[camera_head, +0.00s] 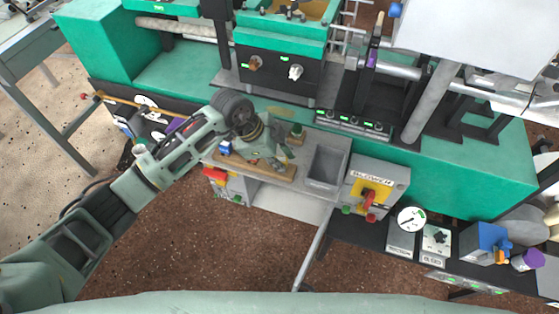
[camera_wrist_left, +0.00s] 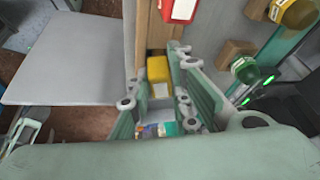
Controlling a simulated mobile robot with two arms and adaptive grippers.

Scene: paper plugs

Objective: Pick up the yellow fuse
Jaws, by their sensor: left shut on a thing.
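My left gripper (camera_head: 274,160) is over a brown wooden board (camera_head: 281,175) on the grey bench shelf, its fingers pointing down. In the left wrist view the yellow fuse (camera_wrist_left: 158,70), a small yellow block with a paler end, sits between the two fingers of the left gripper (camera_wrist_left: 160,88). The fingers are shut on it. The wooden board (camera_wrist_left: 155,28) shows behind it, and I cannot tell whether the fuse touches the board. In the head view the gripper mostly hides the fuse. My right gripper is not in view.
A small blue block (camera_head: 225,148) stands left of the gripper and a green knob (camera_head: 297,131) behind it to the right. A grey open bin (camera_head: 325,165) and a box with a red-and-yellow switch (camera_head: 372,193) stand to the right. A red block with a white label (camera_wrist_left: 180,10) is close by.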

